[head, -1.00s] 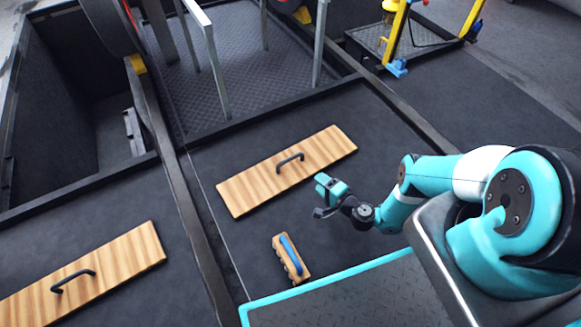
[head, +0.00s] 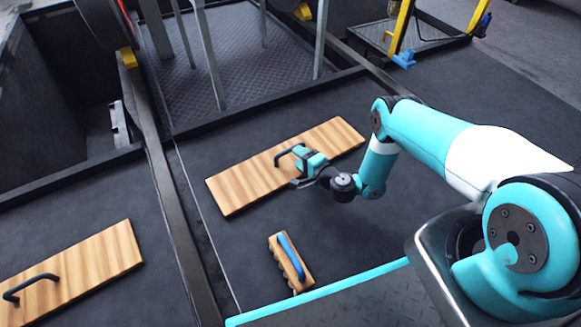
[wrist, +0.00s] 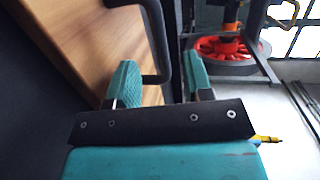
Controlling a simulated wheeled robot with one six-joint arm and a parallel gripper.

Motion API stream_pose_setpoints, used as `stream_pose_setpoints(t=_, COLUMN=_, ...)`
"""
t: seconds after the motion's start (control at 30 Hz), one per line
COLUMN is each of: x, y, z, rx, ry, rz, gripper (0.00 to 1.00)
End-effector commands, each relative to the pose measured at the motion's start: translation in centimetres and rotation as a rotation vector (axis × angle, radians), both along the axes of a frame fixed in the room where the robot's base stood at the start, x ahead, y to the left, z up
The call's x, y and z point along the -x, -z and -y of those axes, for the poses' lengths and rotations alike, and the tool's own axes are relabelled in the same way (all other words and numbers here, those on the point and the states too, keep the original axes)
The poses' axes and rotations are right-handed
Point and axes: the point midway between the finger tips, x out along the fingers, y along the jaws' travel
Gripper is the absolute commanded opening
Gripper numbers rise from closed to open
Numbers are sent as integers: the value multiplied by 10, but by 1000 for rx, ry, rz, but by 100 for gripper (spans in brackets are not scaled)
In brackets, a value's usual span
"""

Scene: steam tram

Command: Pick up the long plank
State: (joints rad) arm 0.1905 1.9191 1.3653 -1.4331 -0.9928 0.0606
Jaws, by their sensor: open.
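A long wooden plank (head: 240,187) with a dark arched handle (head: 287,155) lies flat on the dark floor in the middle of the head view. My gripper (head: 301,165) is at this handle, low over the plank. In the wrist view the plank (wrist: 75,35) fills the upper left, and its dark handle (wrist: 154,45) shows between the two teal fingers of my open gripper (wrist: 158,78). I see no firm contact on the handle. A similar plank (head: 85,270) with a dark handle lies at the lower left, cut off by the picture edge.
A wooden brush-like block with a blue handle (head: 291,262) lies on the floor in front of the plank. A dark rail (head: 170,215) runs between the planks. Grey posts (head: 212,60) and an open pit (head: 60,110) lie beyond. A red wheel (wrist: 220,50) shows in the wrist view.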

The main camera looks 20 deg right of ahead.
Motion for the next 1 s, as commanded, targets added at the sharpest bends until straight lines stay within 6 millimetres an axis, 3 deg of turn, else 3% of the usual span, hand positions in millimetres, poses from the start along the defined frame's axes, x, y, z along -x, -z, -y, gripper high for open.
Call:
stream_pose_setpoints(t=0.37, x=-13, y=7, z=-5, rx=0, ry=-1, rz=1, gripper=46)
stream_pose_setpoints(t=0.7, x=-47, y=12, z=-19, rx=2, ry=-3, rz=2, gripper=46)
stream_pose_setpoints(t=1.0, x=-52, y=9, z=-20, rx=-1, ry=0, rz=0, gripper=46)
